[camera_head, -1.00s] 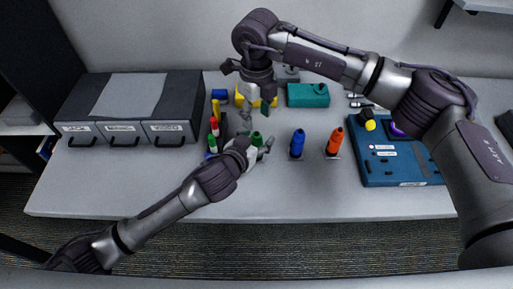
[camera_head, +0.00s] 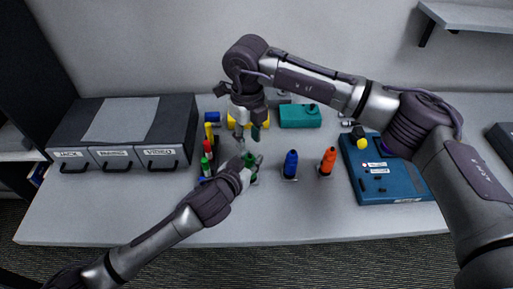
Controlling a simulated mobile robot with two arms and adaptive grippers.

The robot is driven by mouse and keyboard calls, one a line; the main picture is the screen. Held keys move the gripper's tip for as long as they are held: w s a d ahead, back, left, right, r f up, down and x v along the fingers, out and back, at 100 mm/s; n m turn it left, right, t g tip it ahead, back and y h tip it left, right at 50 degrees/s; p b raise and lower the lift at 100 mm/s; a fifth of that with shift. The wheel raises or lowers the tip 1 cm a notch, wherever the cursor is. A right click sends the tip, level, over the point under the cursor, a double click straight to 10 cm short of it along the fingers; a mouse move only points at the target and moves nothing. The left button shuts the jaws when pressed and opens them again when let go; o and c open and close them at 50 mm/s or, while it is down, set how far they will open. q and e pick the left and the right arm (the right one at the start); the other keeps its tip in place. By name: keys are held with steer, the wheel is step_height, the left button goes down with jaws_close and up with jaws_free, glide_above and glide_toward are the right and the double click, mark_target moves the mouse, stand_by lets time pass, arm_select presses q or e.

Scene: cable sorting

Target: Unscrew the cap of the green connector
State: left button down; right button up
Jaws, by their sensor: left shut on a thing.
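The green connector (camera_head: 249,158) stands upright on the table, left of the blue one, with its green top showing. My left gripper (camera_head: 247,170) reaches in from the front left and is shut on the green connector's lower part, hiding most of it. My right gripper (camera_head: 248,128) points down above and just behind the green connector, apart from it. A dark green piece (camera_head: 256,131) shows at the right gripper's tip; whether it is held or part of a finger is unclear.
A blue connector (camera_head: 291,164) and an orange connector (camera_head: 327,161) stand to the right. Several coloured connectors, including a red one (camera_head: 208,150), stand close on the left. A drawer unit (camera_head: 125,133), a teal box (camera_head: 299,116) and a blue panel (camera_head: 388,180) surround the work area.

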steer(key=s+r+m, duration=0.1)
steer(key=m, duration=0.5)
steer(key=m+t+y, duration=0.1)
steer(key=m+y, duration=0.2)
steer(key=m, duration=2.1)
glide_toward(250, 155)
steer(key=x, duration=0.9)
steer(key=shift+f, duration=0.2)
steer(key=shift+c, duration=0.3)
